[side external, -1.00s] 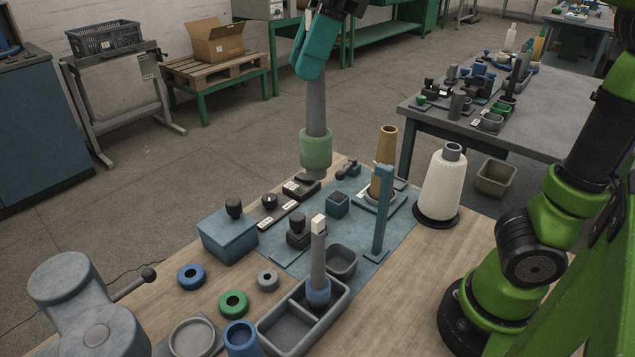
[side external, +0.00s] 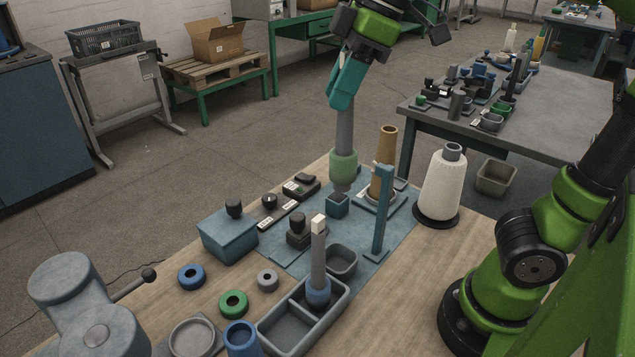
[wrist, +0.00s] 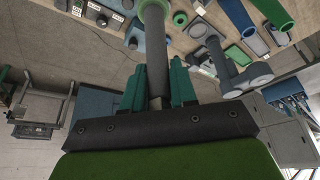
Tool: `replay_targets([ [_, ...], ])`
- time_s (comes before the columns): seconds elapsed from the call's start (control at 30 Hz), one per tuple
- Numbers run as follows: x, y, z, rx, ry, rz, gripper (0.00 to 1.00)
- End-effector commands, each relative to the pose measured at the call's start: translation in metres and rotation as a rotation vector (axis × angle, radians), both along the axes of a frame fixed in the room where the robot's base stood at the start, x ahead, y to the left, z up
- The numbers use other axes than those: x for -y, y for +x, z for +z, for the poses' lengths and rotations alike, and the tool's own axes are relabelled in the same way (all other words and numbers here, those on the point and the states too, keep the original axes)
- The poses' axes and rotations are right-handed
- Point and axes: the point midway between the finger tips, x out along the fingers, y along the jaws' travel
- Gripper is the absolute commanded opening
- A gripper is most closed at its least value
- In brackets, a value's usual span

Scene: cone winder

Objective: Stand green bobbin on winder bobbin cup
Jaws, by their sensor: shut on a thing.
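The green bobbin (side external: 344,165) is a grey rod with a pale green band near its lower end. My gripper (side external: 345,95), with teal fingers, is shut on its upper part and holds it nearly upright. In the wrist view the bobbin's grey rod (wrist: 156,62) runs out from between the fingers.
A teal post (side external: 383,212) and a tan cone (side external: 386,158) stand close right of the cup. A white yarn cone (side external: 443,182) is farther right. A blue-banded bobbin (side external: 318,265) stands in a grey divided tray (side external: 285,333).

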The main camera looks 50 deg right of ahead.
Motion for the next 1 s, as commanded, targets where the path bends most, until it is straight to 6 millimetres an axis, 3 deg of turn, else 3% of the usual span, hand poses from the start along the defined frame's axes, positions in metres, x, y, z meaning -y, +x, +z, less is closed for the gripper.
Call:
replay_targets([
  [0.3, 0.000, -0.001, -0.088, -0.006, 0.000, 0.000, 0.00],
  [0.4, 0.000, 0.000, -0.107, -0.004, 0.001, -0.001, 0.00],
  [1.0, 0.000, 0.000, -0.156, -0.001, 0.001, -0.001, 0.00],
])
